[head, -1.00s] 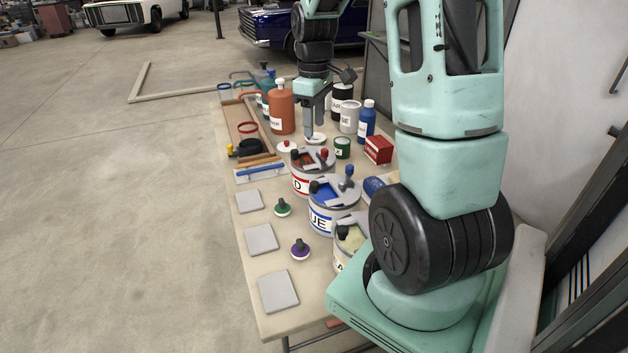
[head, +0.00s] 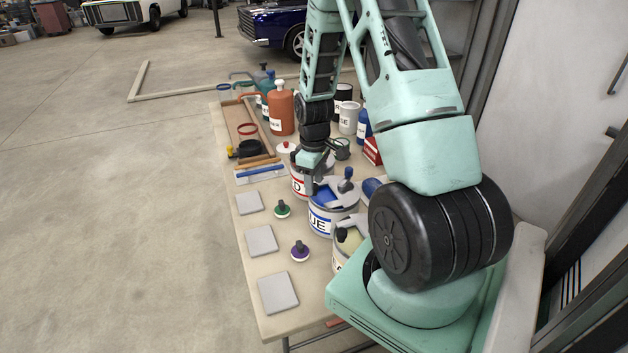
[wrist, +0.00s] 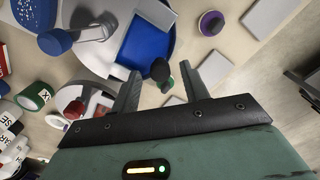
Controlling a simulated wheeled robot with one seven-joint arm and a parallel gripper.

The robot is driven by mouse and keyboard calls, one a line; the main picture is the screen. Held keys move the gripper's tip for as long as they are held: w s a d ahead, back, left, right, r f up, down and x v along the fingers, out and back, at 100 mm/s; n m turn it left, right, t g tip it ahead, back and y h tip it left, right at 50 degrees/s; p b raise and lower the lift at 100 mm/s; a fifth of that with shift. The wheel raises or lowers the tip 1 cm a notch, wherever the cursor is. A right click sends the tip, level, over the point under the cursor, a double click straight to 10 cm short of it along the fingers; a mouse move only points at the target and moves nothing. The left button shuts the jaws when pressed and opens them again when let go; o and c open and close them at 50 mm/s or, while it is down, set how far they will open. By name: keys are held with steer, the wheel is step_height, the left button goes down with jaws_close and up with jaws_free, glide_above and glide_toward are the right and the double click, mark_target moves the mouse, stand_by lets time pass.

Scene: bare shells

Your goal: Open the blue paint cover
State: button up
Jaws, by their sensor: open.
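The blue paint can (head: 332,219), white with a blue band and "UE" lettering, stands upright on the table; it is at the top of the wrist view (wrist: 148,33). Its top has a grey plate (head: 342,195) around a blue area; I cannot tell whether the blue is paint or a panel. A blue knob (head: 346,180) rises at its rear, also in the wrist view (wrist: 55,42). A black knob (wrist: 160,70) at its edge shows between my fingertips. My gripper (wrist: 159,73) is open around this knob, apparently not clamped; in the head view it points down at the can's left edge (head: 309,187).
The red can (head: 299,182) stands close behind, partly hidden by my gripper. The yellow can (head: 348,240) stands in front. Purple (head: 300,250) and green (head: 282,209) knobs and grey tiles (head: 261,240) lie left. An orange bottle (head: 281,112) stands at the back.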

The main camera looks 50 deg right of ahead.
steer(key=shift+f, duration=0.3)
jaws_close()
steer(key=w+a, duration=0.3)
steer(key=a, duration=0.2)
steer(key=shift+w+a, duration=0.25)
steer(key=shift+a, duration=0.05)
jaws_free()
step_height(320, 180, up, 18)
steer(key=b, duration=0.1)
steer(key=shift+f+b, duration=0.2)
steer(key=shift+b, duration=0.1)
